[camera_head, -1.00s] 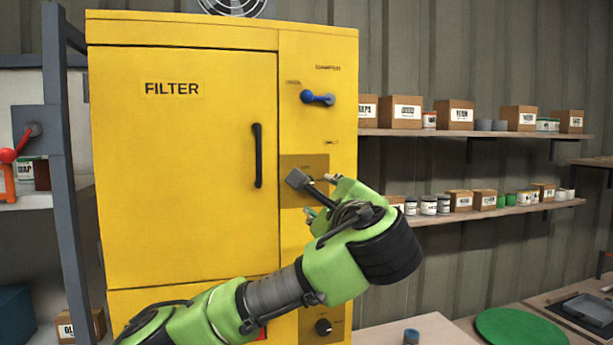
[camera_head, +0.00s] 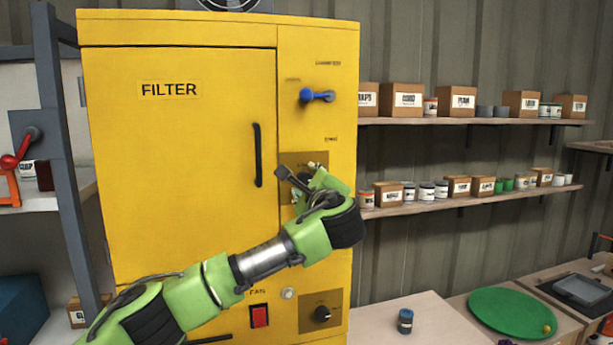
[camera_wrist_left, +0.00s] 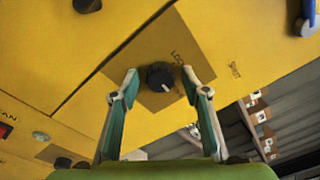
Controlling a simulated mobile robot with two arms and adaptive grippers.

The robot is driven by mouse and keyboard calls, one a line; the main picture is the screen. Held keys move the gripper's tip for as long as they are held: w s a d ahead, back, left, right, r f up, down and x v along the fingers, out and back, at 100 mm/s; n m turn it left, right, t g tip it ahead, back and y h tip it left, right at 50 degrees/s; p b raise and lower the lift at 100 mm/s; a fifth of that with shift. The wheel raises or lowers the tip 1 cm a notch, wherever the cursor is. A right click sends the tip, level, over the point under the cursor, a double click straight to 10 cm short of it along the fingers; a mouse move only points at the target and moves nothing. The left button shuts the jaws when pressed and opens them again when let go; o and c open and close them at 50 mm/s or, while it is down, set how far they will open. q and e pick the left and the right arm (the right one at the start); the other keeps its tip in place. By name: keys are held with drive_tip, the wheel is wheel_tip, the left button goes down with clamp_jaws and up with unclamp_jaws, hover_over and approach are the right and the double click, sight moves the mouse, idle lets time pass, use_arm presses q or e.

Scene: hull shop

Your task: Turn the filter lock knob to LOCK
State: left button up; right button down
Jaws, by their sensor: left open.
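The filter lock knob is a round black knob (camera_wrist_left: 159,74) on a brown plate (camera_wrist_left: 138,60) of the yellow filter cabinet (camera_head: 180,200). In the left wrist view its white mark is at the lower right, while the lettering that seems to read LOCK is at its upper right. My left gripper (camera_head: 305,182) is in front of the plate in the head view and hides the knob there. In the wrist view its open fingers (camera_wrist_left: 159,80) stand on either side of the knob, apart from it. My right gripper is not in view.
A blue lever (camera_head: 316,96) sits above the plate, and a black door handle (camera_head: 258,155) is to its left. Below are a red switch (camera_head: 259,316) and another black knob (camera_head: 322,314). Shelves with boxes (camera_head: 408,96) are at the right.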

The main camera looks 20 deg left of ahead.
use_arm(q)
drive_tip(key=shift+c, duration=0.2)
drive_tip(key=c, duration=1)
drive_tip(key=shift+c, duration=0.2)
drive_tip(key=shift+f, duration=0.1)
